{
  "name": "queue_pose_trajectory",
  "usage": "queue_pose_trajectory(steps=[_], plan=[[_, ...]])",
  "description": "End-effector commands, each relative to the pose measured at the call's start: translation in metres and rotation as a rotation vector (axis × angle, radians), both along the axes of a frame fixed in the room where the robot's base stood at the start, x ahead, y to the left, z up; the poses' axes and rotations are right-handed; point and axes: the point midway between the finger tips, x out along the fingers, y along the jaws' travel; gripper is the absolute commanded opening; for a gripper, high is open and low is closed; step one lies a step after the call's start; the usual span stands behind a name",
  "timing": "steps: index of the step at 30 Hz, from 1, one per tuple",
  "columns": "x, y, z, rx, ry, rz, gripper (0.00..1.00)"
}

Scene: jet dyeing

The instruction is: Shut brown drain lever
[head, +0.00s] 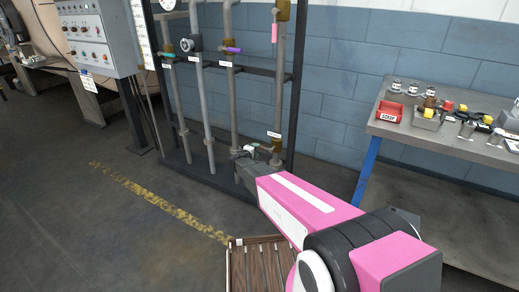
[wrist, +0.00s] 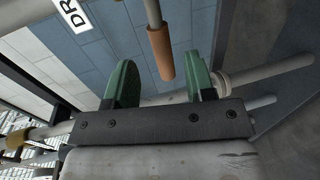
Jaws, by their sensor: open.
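The brown drain lever (wrist: 161,54) hangs from a light metal rod in the wrist view. It lies between the two green fingers of my gripper (wrist: 163,82), beyond the dark palm bar, with a gap to each finger. My gripper is open and holds nothing. Part of a white label reading "DR" (wrist: 73,13) shows at the upper left of the wrist view. In the head view my gripper (head: 249,152) is at the low end of the right-hand pipe, beside the small drain label (head: 273,134). The lever is too small there to tell clearly.
A dark frame carries several upright pipes (head: 233,100), with a purple lever (head: 233,50) higher up. A control cabinet (head: 100,40) stands left. Slatted wood (head: 262,262) lies below my arm. Floor at left is clear.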

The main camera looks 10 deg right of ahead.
Motion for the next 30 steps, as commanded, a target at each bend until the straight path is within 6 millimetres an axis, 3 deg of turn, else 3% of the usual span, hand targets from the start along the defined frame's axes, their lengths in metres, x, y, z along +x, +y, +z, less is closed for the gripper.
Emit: queue_pose_trajectory(steps=[6, 20, 26, 30], plan=[[-0.023, 0.016, 0.006, 0.001, -0.001, 0.001, 0.50], [-0.027, 0.018, 0.007, 0.003, 0.000, -0.003, 0.50], [-0.051, -0.010, 0.014, 0.074, 0.032, -0.090, 0.50], [-0.091, -0.049, 0.019, 0.196, 0.092, -0.226, 0.50]])
